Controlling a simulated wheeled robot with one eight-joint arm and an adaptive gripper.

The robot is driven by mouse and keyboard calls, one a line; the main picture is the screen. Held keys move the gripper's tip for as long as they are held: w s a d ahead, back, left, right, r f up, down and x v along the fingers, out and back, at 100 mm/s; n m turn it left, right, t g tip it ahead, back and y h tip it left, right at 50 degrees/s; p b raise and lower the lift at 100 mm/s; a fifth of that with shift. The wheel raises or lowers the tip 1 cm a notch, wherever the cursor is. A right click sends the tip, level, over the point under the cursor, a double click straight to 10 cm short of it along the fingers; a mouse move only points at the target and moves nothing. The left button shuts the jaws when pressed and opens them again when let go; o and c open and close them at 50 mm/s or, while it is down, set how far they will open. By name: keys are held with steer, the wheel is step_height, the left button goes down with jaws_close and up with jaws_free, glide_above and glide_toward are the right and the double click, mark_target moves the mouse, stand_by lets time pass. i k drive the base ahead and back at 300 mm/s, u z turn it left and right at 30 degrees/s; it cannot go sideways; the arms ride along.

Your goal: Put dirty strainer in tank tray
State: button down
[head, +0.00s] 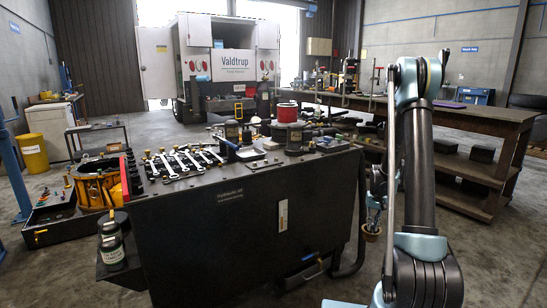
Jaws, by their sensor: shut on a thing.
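My gripper (373,222) hangs low beside the right end of the dark tank cabinet, partly behind my arm. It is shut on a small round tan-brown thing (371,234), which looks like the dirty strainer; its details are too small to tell. The dark tank (262,222), with faint lettering on its front, stands left of the gripper. The strainer is apart from the tank top and below its level. Which part of the tank is its tray cannot be told from this view.
Wrenches (180,162) and dark canisters cover the tank top. A dark hose (359,225) runs down its right end. A yellow housing (97,184) sits at left, near jars (111,252). A long workbench (450,115) stands behind at right. Floor right of my arm is clear.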

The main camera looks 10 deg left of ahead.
mark_target(249, 154)
steer(key=z, duration=0.4)
steer(key=k, duration=1.45)
steer(key=u, duration=0.85)
steer(key=i, duration=1)
steer(key=z, duration=0.05)
